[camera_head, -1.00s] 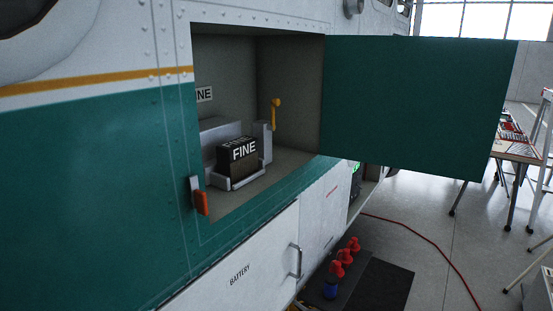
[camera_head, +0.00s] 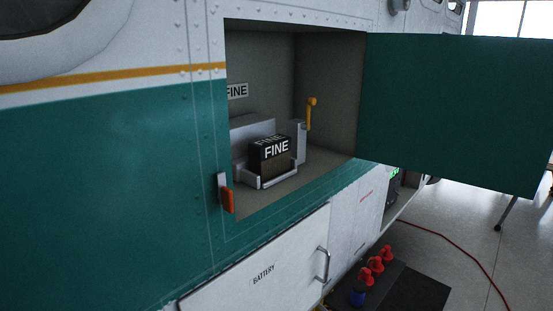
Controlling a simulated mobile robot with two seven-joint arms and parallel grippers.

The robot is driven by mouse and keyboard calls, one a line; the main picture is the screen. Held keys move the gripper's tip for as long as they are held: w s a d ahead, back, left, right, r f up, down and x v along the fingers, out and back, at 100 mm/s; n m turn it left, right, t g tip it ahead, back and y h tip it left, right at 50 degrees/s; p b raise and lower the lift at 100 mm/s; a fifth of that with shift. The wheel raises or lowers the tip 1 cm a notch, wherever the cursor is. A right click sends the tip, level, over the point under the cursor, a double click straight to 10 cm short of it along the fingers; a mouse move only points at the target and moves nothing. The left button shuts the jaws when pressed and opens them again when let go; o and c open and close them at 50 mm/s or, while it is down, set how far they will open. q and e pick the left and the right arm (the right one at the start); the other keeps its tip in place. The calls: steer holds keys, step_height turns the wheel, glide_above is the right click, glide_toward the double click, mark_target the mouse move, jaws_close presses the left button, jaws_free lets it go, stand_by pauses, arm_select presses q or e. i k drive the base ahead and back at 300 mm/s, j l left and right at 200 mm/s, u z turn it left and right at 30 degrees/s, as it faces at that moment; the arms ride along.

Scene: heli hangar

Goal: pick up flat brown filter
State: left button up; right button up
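A small dark box-shaped block (camera_head: 270,157) with a brown lower front and "FINE" in white on its black top part sits in a light grey holder (camera_head: 262,183) inside the open compartment. It is the only thing like a brown filter in view, and I cannot tell how flat it is. A "FINE" label (camera_head: 237,91) is on the compartment's back wall. A yellow-handled lever (camera_head: 310,113) stands right of the block. Neither of my grippers is in view.
The green compartment door (camera_head: 455,115) stands open to the right. An orange latch (camera_head: 228,200) is at the opening's left edge. Below are a battery panel with a handle (camera_head: 323,264) and a dark mat (camera_head: 415,290) with several red-topped items. A red hose (camera_head: 450,245) crosses the floor.

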mark_target(270, 158)
steer(key=l+u, duration=0.4)
steer(key=l, duration=0.2)
steer(key=k+l+u, duration=0.1)
steer(key=l+u, duration=0.25)
steer(key=l, duration=0.2)
